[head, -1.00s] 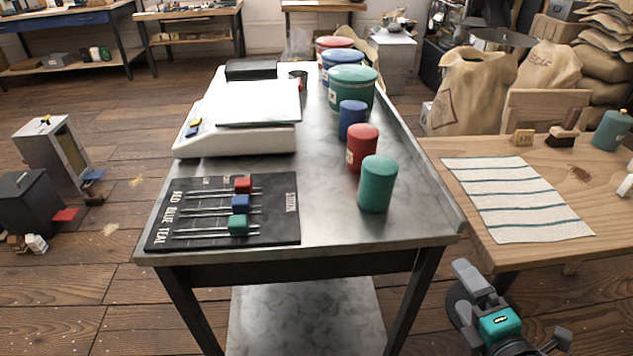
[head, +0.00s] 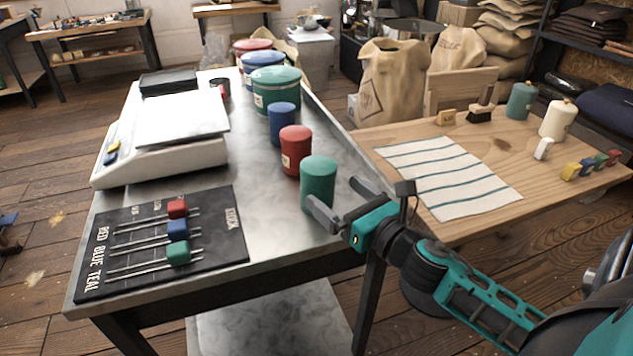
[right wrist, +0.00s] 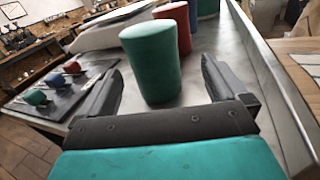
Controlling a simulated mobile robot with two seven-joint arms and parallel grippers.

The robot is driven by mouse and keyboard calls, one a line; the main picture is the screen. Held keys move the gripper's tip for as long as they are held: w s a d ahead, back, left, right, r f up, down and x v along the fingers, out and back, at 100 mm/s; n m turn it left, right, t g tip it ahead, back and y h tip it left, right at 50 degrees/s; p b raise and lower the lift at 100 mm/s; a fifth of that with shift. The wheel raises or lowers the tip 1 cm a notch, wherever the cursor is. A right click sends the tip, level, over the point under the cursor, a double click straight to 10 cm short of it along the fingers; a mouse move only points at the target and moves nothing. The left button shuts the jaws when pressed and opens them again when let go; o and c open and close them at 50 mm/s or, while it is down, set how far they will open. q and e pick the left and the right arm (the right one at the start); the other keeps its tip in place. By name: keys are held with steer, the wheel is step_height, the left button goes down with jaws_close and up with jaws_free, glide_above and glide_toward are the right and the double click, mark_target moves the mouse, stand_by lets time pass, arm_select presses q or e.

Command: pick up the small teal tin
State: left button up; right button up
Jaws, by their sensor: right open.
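The small teal tin (head: 318,183) stands upright at the near right of the metal table (head: 290,215), nearest in a row of tins. My right gripper (head: 342,202) is open just beside it, at its right in the head view. In the right wrist view the teal tin (right wrist: 151,62) stands ahead of the right gripper (right wrist: 163,88), with one finger on each side. The tin is upright and not gripped; gaps show between it and the fingers. My left gripper is not in view.
A small red tin (head: 295,150) and a small blue tin (head: 281,123) stand just behind. Larger tins stand farther back. A black slider board (head: 215,250) and a white scale (head: 170,160) occupy the left. A wooden table with a striped cloth (head: 445,178) lies right.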

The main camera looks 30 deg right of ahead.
mark_target(329, 192)
steer(key=shift+w+a, duration=0.2)
steer(key=shift+w, duration=0.55)
steer(key=shift+w+a, duration=0.2)
steer(key=shift+w, duration=0.6)
steer(key=shift+w+a, duration=0.2)
steer(key=shift+w, duration=1.25)
steer(key=c, duration=1)
steer(key=shift+c, duration=0.5)
steer(key=shift+r+p, duration=0.1)
steer(key=shift+p, duration=0.2)
